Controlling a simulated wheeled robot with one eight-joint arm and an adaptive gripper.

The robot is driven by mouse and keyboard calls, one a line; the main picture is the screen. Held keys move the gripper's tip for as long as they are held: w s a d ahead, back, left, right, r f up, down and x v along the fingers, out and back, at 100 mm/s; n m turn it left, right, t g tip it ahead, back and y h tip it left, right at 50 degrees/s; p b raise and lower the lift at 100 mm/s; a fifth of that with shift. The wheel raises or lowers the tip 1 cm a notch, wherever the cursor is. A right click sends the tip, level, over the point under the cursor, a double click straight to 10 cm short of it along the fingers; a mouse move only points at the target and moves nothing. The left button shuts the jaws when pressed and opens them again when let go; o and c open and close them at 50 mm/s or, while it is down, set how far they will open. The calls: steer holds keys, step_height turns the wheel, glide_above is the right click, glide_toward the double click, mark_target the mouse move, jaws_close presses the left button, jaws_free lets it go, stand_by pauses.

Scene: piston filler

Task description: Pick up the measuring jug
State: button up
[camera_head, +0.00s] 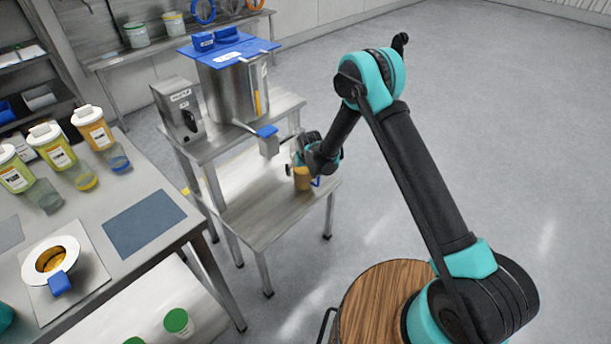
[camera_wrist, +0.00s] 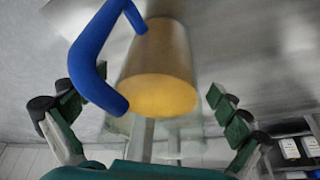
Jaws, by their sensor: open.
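The measuring jug (camera_head: 302,181) shows small and amber at the right end of the low steel bench (camera_head: 262,213), partly covered by my gripper (camera_head: 308,160). In the wrist view the jug (camera_wrist: 161,75) is a tapered vessel with an amber round end towards the camera. Its thick blue handle (camera_wrist: 92,55) is on the left. My gripper (camera_wrist: 150,106) is open, with green finger pads on either side of the jug. The left finger is close to the handle; I cannot tell whether they touch.
A steel hopper (camera_head: 226,92) with a blue lid stands on the upper bench, with its nozzle (camera_head: 268,143) left of my gripper. A control box (camera_head: 178,110) is beside it. A table (camera_head: 115,190) with several tubs is at the left. Floor on the right is clear.

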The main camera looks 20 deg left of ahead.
steer(key=shift+w+a+f, duration=0.1)
steer(key=shift+f, duration=0.2)
steer(key=c, duration=2)
